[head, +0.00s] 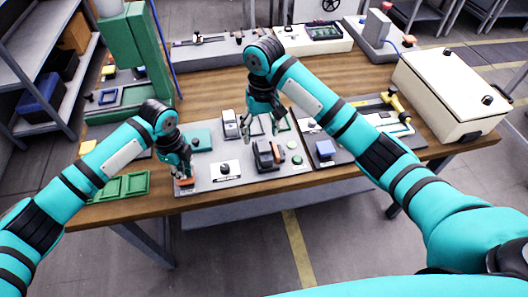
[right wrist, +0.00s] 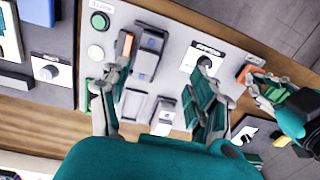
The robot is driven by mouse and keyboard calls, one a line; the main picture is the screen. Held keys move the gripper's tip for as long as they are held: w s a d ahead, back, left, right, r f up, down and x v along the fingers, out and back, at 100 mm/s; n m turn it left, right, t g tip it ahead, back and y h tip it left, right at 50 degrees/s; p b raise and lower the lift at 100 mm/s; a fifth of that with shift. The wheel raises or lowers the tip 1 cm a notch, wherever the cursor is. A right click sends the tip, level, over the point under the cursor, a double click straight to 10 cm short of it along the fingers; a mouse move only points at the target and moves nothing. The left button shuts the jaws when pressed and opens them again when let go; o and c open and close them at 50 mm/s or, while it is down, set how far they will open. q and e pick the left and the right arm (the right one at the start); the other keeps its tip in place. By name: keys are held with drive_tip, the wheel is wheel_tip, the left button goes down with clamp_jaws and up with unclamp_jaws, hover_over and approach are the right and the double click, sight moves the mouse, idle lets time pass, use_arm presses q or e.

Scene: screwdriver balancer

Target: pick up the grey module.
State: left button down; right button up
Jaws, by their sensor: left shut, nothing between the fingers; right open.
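Several grey modules stand on the light grey panel (head: 208,182). A grey module with a dark top (head: 268,155) is near the panel's middle and shows in the right wrist view (right wrist: 149,48). A smaller light grey module (head: 230,125) stands further back and shows in the right wrist view (right wrist: 163,114). I cannot tell which one the task means. My right gripper (head: 262,128) is open above the panel; in the right wrist view its fingers (right wrist: 160,108) are spread either side of the smaller module, apart from it. My left gripper (head: 184,174) is shut and empty, by a small orange block (head: 185,183).
A white card with a black knob (head: 226,170) and green buttons (head: 295,159) are on the panel. A cream box (head: 445,90) stands at the right, near a yellow-handled tool (head: 392,100). A green post (head: 140,55) rises at the back left.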

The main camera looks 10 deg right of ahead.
use_arm(q)
drive_tip(key=shift+f, duration=0.1)
use_arm(e)
wheel_tip(320, 180, up, 2)
drive_tip(key=w+d, duration=0.1)
hover_over(264, 146)
drive_tip(key=shift+h, duration=0.3)
drive_tip(key=f, duration=0.5)
drive_tip(key=shift+s+d+f, duration=0.1)
drive_tip(key=shift+d+f, duration=0.2)
drive_tip(key=shift+f, duration=0.1)
drive_tip(key=shift+a+f, duration=0.15)
drive_tip(key=shift+f, duration=1.25)
drive_tip(key=shift+a+f, duration=0.15)
drive_tip(key=shift+f, duration=1.2)
drive_tip(key=shift+c, duration=0.2)
clamp_jaws()
wheel_tip(264, 146, up, 15)
